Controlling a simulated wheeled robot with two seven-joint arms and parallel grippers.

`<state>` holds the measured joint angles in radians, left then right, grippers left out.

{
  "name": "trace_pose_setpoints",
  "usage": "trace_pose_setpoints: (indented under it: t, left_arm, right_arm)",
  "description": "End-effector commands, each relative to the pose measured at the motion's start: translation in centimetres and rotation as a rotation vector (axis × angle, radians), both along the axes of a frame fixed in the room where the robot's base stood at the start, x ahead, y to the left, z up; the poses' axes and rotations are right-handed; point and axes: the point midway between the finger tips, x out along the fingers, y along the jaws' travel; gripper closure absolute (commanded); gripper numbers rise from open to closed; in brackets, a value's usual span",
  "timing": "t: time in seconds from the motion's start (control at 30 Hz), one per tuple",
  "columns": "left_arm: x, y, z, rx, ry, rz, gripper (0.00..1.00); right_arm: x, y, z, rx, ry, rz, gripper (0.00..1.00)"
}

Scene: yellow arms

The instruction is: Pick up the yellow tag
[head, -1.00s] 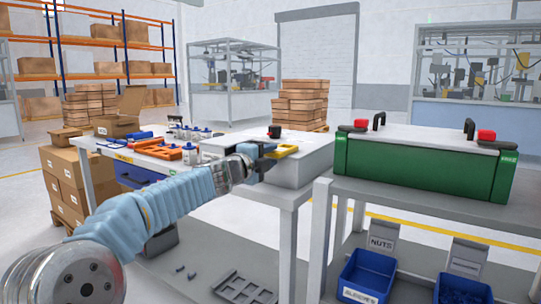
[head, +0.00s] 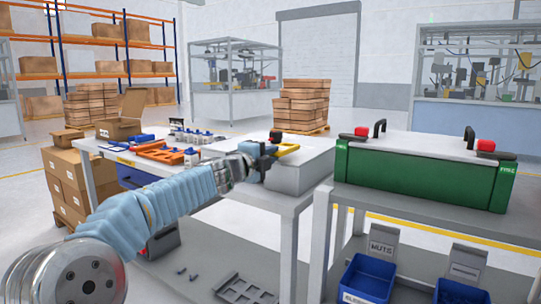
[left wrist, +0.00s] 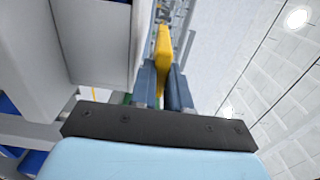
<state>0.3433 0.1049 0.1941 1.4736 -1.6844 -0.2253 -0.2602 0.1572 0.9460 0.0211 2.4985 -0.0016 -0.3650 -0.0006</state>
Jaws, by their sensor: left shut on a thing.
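The yellow tag (head: 288,149) is a small flat piece at the tip of my left gripper (head: 268,155), above the grey box on the middle table. In the left wrist view the yellow tag (left wrist: 163,50) stands between the two grey-blue fingers of the left gripper (left wrist: 163,85), which are shut on it. Part of the tag is hidden between the fingers. My right gripper is in neither view.
The grey box (head: 300,175) stands on the middle table below the gripper. Orange and blue parts (head: 165,152) lie to its left. A green case (head: 420,174) with black handles stands on the right table. Blue bins (head: 368,278) sit on the lower shelf.

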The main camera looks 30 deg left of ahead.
Motion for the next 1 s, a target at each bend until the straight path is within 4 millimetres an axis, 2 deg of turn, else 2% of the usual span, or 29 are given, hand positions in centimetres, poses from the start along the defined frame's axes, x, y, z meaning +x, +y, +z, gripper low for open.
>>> trace_pose_setpoints:
  t: [0.03, 0.23, 0.33, 1.0]
  left_arm:
    - [0.0, 0.0, 0.4, -0.001, 0.001, 0.000, 1.00]
    - [-0.1, 0.0, 0.2, -0.001, 0.000, 0.000, 1.00]
    - [-0.9, 0.1, 0.6, 0.000, -0.001, 0.002, 1.00]
    - [-11.7, 1.0, 4.5, 0.000, -0.001, 0.002, 1.00]
  right_arm:
    - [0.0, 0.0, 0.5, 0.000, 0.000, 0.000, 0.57]
    - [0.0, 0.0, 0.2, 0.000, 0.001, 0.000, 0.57]
    - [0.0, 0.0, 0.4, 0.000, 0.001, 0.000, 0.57]
    - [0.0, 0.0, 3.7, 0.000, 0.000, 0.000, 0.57]
